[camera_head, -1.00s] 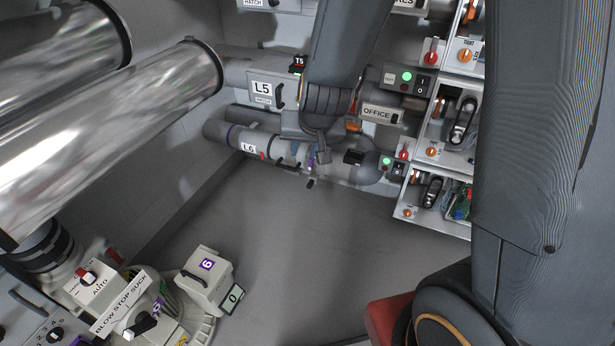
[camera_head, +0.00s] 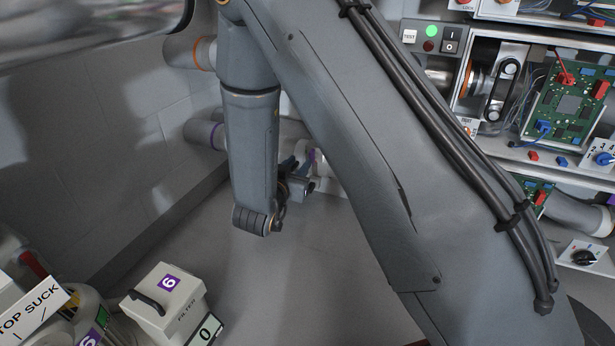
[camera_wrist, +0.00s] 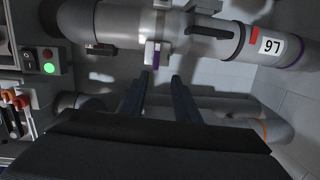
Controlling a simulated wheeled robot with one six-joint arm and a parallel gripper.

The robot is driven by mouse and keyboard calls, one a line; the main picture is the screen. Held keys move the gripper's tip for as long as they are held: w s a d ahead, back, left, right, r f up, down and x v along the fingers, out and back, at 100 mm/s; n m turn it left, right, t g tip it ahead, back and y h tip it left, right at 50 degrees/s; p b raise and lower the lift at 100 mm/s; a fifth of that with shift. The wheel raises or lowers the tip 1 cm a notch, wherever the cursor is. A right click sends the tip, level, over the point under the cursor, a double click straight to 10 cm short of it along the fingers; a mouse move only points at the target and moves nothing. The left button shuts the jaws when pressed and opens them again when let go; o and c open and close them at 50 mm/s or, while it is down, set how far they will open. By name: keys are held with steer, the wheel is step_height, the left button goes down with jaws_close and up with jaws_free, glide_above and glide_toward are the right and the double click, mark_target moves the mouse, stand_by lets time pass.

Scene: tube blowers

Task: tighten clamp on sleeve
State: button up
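In the wrist view the L6 tube (camera_wrist: 225,40) runs across the top, its label upside down. A pale sleeve section (camera_wrist: 122,25) lies to its left. A small white and purple clamp piece (camera_wrist: 156,54) hangs from the tube near their junction. My gripper (camera_wrist: 160,78) is open, with its two dark fingers apart. The clamp piece lies just ahead of the gap between the fingertips; I cannot tell whether they touch it. In the head view my gripper (camera_head: 300,165) is at the tube, and my arm hides most of the tube and sleeve.
A panel with a green light (camera_wrist: 48,67) is at the wrist view's left. Another tube (camera_wrist: 225,112) runs below L6. In the head view, shelves with a circuit board (camera_head: 570,95) stand at right, and a filter box (camera_head: 165,300) at lower left. The floor between is clear.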

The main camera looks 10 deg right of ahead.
mark_target(312, 157)
steer(key=w+d+f+h+b, duration=0.2)
steer(key=w+d+f+b, duration=0.1)
steer(key=w+b, duration=0.3)
steer(key=shift+d+t, duration=0.4)
steer(key=shift+d, duration=0.45)
jaws_close()
